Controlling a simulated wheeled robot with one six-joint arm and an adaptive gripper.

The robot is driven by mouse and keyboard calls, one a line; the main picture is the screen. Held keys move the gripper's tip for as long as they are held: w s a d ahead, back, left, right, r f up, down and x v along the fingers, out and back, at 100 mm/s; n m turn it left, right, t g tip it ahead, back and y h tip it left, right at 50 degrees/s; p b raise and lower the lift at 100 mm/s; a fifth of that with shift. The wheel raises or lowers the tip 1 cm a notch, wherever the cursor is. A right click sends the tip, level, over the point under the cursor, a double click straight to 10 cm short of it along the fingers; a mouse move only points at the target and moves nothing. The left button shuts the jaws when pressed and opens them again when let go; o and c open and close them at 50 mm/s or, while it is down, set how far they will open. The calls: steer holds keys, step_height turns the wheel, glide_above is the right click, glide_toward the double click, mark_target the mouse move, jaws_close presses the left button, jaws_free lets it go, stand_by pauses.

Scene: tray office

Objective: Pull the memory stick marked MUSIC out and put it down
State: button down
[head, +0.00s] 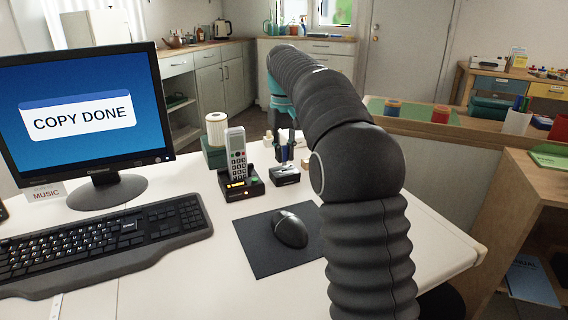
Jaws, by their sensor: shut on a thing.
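A small white card (46,193) with the red word MUSIC stands below the left part of the monitor (82,112). The monitor's screen reads COPY DONE. My dark arm rises at the right and bends away toward the back of the desk, ending in a teal section.
Bare desktop shows between keyboard and mat, and right of my arm.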

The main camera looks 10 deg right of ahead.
steer(key=shift+r, duration=1.65)
